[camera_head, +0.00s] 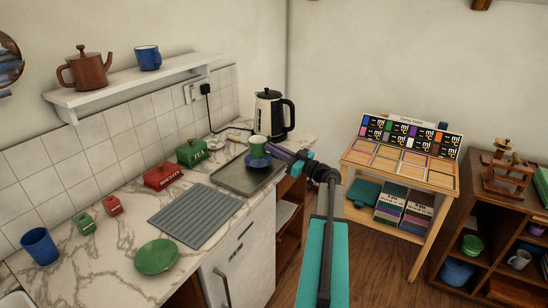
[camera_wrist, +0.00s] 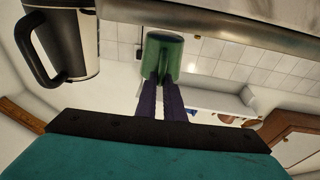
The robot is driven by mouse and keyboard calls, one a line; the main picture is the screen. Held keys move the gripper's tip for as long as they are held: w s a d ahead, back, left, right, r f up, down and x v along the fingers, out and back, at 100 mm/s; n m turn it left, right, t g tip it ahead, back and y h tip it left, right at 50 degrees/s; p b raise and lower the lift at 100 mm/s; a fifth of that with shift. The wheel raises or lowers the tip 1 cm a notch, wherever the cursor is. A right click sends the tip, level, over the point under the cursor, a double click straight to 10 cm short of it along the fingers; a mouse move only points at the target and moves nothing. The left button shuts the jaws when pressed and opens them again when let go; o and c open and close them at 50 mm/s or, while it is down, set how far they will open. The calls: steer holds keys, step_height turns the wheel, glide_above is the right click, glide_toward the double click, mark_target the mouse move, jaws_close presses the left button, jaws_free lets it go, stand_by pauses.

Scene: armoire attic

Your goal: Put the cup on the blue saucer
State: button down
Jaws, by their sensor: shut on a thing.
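The cup is green; in the head view the cup (camera_head: 256,143) is small, above the dark tray near the kettle. The blue saucer (camera_head: 259,162) shows directly below it, and I cannot tell whether the two touch. My gripper (camera_head: 270,150) reaches in from the right with its purple fingers at the cup. In the wrist view, my gripper (camera_wrist: 161,92) is shut on the green cup (camera_wrist: 165,55), which sits between the fingertips. The saucer cannot be made out in the wrist view.
The dark tray (camera_head: 232,181) lies on the marble counter. A black and cream kettle (camera_head: 270,115) stands just behind it and shows close by in the wrist view (camera_wrist: 60,45). A green tin (camera_head: 192,152), a red tin (camera_head: 166,175) and a grey drying mat (camera_head: 200,215) lie left.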

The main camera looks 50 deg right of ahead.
mark_target(271, 155)
steer(key=shift+f, duration=1.65)
steer(key=c, duration=1.9)
jaws_free()
steer(key=shift+o, duration=0.2)
steer(key=b+v, duration=0.1)
steer(key=v, duration=1.1)
steer(key=shift+f, duration=0.1)
